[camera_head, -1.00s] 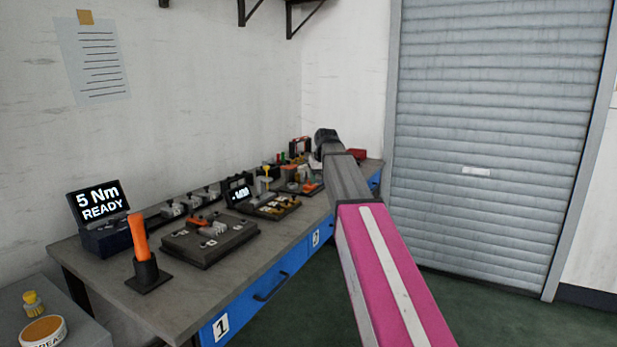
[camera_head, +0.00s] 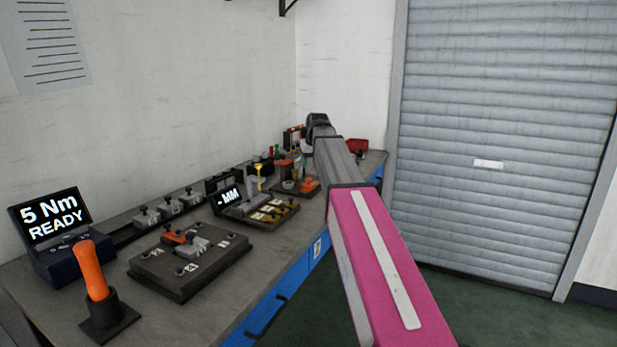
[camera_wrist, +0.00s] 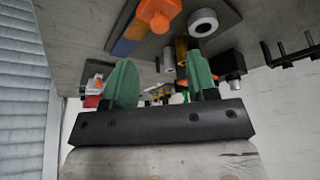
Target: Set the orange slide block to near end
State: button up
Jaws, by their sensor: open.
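An orange block with a raised knob (camera_wrist: 158,14) shows at the top of the wrist view, on a dark board beside a pale ring (camera_wrist: 203,23). In the head view an orange block (camera_head: 309,185), which looks like the same one, sits on the far board on the bench, close to my arm. My gripper (camera_wrist: 162,80) has two green fingers spread apart with nothing between them. The block is apart from the fingers, beyond their tips in the picture. In the head view the gripper is hidden behind my arm. The slide's ends cannot be made out.
The bench (camera_head: 215,313) also bears a fixture board (camera_head: 165,285) with orange and grey parts, a small display (camera_head: 228,197), an orange-handled tool (camera_head: 90,270) in a holder and a "5 Nm READY" screen (camera_head: 50,215). A wall stands behind; a roller shutter (camera_head: 490,120) is at right.

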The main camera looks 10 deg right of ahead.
aim_at(309, 179)
jog(key=x, duration=0.8)
grip_shut()
